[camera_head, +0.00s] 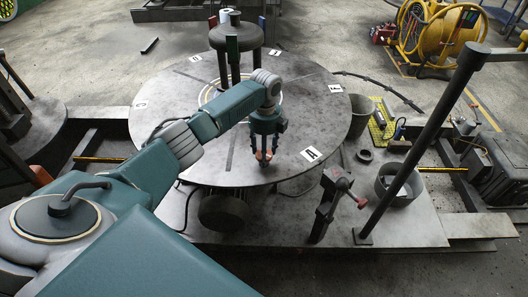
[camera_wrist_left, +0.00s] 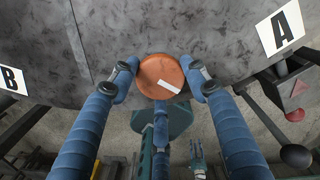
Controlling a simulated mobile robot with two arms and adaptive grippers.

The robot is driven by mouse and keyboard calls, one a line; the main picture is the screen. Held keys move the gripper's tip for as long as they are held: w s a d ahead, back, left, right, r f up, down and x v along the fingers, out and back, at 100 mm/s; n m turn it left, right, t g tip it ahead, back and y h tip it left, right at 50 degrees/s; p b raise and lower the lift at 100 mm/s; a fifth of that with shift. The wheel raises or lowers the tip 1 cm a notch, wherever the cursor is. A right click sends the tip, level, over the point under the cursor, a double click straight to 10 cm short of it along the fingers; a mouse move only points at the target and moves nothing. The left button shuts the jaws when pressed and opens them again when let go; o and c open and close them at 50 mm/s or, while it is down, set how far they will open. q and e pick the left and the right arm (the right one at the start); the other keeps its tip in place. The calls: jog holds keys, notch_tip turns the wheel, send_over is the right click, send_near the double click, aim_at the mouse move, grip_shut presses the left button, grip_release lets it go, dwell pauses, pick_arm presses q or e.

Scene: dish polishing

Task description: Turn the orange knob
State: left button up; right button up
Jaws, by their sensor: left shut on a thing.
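The orange knob (camera_wrist_left: 160,77) is round, with a white mark on its face, and sits near the edge of the round grey table. In the left wrist view two blue fingers of my left gripper (camera_wrist_left: 160,70) press on its left and right sides, and a third finger reaches up at its lower edge. In the head view my left gripper (camera_head: 264,156) points down at the table's near edge, its fingers closed around the knob. A small pale gripper-like shape, seemingly my right gripper (camera_wrist_left: 197,152), shows low in the left wrist view; its fingers are too small to judge.
The round table (camera_head: 180,120) carries letter plates, including A (camera_head: 310,154) right of the gripper. A dark post (camera_head: 425,140) and a red-handled lever (camera_head: 335,200) stand right of the table.

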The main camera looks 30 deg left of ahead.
pick_arm(q)
jog(key=shift+w+r, duration=0.1)
jog(key=shift+r, duration=0.05)
jog(key=o, duration=1.1)
jog(key=shift+o, duration=0.2)
notch_tip(320, 180, up, 12)
jog(key=shift+d, duration=0.1)
